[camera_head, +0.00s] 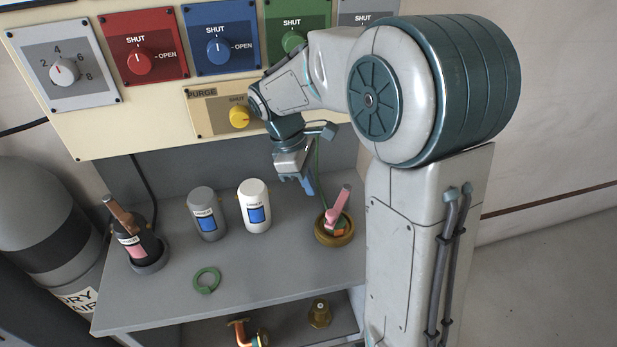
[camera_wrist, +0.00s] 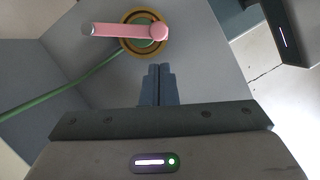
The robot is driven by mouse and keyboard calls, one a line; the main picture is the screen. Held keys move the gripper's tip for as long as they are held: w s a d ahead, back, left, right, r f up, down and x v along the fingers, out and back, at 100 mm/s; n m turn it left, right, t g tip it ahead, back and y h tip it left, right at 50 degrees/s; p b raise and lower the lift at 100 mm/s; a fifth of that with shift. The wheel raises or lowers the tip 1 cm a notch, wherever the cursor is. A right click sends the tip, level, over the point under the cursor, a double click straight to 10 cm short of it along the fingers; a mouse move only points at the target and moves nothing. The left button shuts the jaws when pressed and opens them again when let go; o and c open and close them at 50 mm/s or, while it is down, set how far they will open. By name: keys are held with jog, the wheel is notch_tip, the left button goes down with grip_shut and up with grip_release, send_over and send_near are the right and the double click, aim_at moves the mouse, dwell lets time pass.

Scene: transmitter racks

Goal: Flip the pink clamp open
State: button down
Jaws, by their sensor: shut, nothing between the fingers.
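The pink clamp (camera_head: 339,206) stands tilted up on a round brass fitting (camera_head: 334,236) at the right of the grey shelf. In the wrist view the pink clamp (camera_wrist: 124,31) reaches leftward across the brass ring (camera_wrist: 146,51), its wider end over the ring's right side. My gripper (camera_head: 311,191) is shut and empty, above and to the left of the clamp in the head view. In the wrist view the blue fingertips of my gripper (camera_wrist: 159,68) are together, just below the ring in the picture, apart from the clamp.
A white canister (camera_head: 254,206), a grey canister (camera_head: 207,214) and a dark bottle (camera_head: 137,241) in a holder stand left on the shelf. A green ring (camera_head: 207,280) lies in front. A green cable (camera_wrist: 72,81) runs to the fitting. A knob panel (camera_head: 150,90) rises behind.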

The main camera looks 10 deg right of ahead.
jog(key=x, duration=0.6)
jog(key=shift+f, duration=0.2)
jog(key=shift+s+d, duration=0.2)
jog(key=shift+d, duration=0.05)
